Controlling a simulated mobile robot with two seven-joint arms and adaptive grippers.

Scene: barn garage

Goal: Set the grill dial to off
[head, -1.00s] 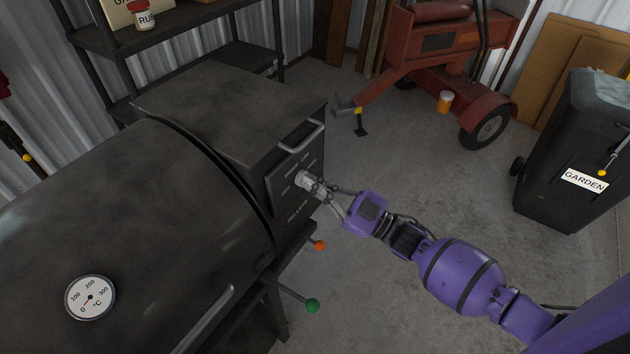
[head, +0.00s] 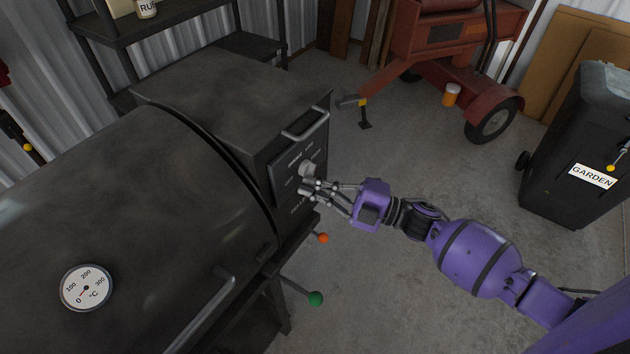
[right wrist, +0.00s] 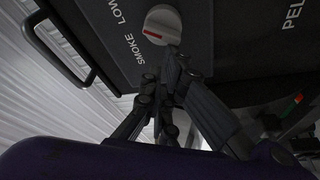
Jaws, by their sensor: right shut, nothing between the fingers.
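The grill dial (head: 307,168) is a pale round knob on the dark control panel of the grill's side box. In the right wrist view the dial (right wrist: 162,20) shows a red mark on its left side, pointing left between the words LOW and SMOKE. My right gripper (head: 307,188) is shut and empty, its fingertips just below the dial in the head view. In the right wrist view the gripper (right wrist: 171,52) sits close under the knob; I cannot tell whether it touches. The OFF label is not readable. My left gripper is not in view.
The grill (head: 130,220) fills the left, with a lid thermometer (head: 87,288). A box handle (head: 306,124) sticks out above the dial. Orange (head: 322,238) and green (head: 315,299) knobs stick out below.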

